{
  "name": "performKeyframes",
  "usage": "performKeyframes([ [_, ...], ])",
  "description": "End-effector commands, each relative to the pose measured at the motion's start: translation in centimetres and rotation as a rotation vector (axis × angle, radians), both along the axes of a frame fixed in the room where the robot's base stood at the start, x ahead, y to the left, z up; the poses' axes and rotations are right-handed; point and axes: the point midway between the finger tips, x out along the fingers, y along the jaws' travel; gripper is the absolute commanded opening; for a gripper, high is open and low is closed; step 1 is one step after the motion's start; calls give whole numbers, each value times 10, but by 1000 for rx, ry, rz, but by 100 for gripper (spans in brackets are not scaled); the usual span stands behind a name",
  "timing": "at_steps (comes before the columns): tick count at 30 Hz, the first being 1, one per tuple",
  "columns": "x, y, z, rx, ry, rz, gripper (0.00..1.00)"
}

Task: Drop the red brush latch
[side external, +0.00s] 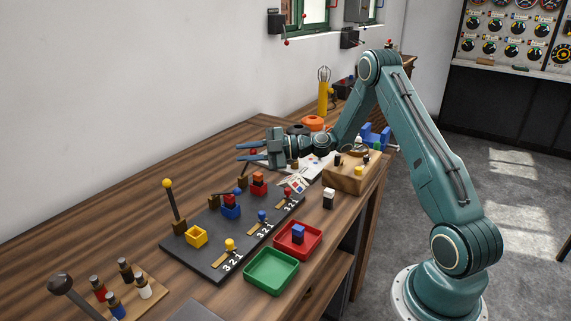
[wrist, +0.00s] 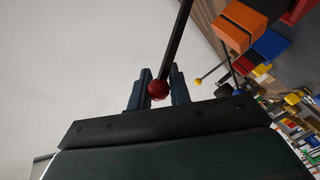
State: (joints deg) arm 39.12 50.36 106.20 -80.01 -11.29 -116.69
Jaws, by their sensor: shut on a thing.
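The red brush latch is a dark rod with a red ball knob (side external: 253,152) at its top, standing at the far end of the dark board. My gripper (side external: 250,153) is at the knob with its fingers pointing left. In the wrist view the red knob (wrist: 158,90) sits between the two fingers (wrist: 159,86) and the dark rod runs up from it. The gripper is shut on the latch.
A yellow-knobbed lever (side external: 168,184) stands upright by the empty yellow holder (side external: 197,237). A blue holder (side external: 230,212) stands between. A green tray (side external: 271,287) and a red tray (side external: 315,238) with a blue block lie in front. A wooden block (side external: 350,182) stands at right.

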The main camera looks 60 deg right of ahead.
Motion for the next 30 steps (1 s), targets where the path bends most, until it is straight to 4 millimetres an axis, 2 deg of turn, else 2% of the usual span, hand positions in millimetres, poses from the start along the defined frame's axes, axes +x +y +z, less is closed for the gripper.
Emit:
performKeyframes([
  [1,-4,-5,-2,-1,1,-14,0],
  [15,-36,-3,-25,5,3,-7,0],
  [30,-44,-2,-34,4,4,-3,0],
])
